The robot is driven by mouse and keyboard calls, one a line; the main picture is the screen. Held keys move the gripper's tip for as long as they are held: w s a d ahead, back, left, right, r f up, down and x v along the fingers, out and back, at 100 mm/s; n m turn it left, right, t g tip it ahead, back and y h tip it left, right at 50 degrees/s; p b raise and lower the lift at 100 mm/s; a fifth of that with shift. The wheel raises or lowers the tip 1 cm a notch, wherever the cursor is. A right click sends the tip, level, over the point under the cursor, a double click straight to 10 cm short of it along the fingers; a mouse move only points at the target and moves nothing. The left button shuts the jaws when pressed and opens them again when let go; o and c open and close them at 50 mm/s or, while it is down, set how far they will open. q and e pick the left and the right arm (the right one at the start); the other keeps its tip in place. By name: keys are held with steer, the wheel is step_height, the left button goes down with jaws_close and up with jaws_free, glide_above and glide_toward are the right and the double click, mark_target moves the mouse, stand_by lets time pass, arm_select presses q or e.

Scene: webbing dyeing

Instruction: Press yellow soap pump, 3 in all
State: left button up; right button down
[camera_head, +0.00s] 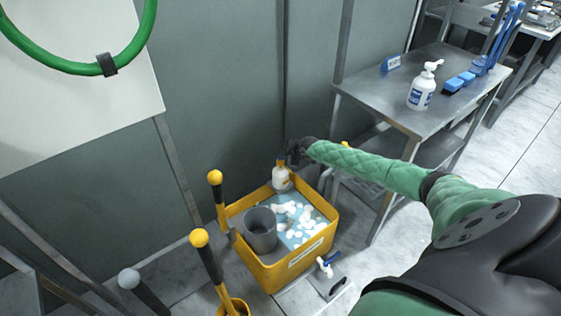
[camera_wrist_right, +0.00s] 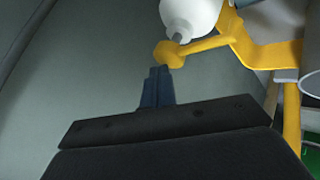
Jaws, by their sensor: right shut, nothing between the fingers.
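A white soap bottle (camera_head: 281,180) with a yellow pump head (camera_head: 281,163) stands upright at the back corner of a yellow tub (camera_head: 262,272). My right gripper (camera_head: 294,152) is beside and slightly above the pump head. In the right wrist view, the shut fingers (camera_wrist_right: 157,82) point at the yellow pump head (camera_wrist_right: 168,55), with the white bottle (camera_wrist_right: 190,14) beyond it. The tips look very close to the pump head; I cannot tell whether they touch. My left gripper is not in view.
The tub holds a grey bucket (camera_head: 261,229) and water with white foam (camera_head: 297,218). Yellow-handled tools (camera_head: 207,254) stand at its left. A metal table (camera_head: 400,88) at the right carries a white pump bottle (camera_head: 422,92) and blue brushes (camera_head: 455,84).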

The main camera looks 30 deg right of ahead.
mark_target(283, 161)
steer(key=shift+f+b, duration=0.45)
steer(key=shift+f, duration=0.15)
stand_by(0.4)
steer(key=shift+r, duration=0.1)
stand_by(0.3)
steer(key=shift+r+p, duration=0.7)
steer(key=shift+r, duration=0.5)
steer(key=shift+r, duration=0.1)
steer(key=shift+r+p, duration=1.35)
steer(key=shift+r, duration=1.1)
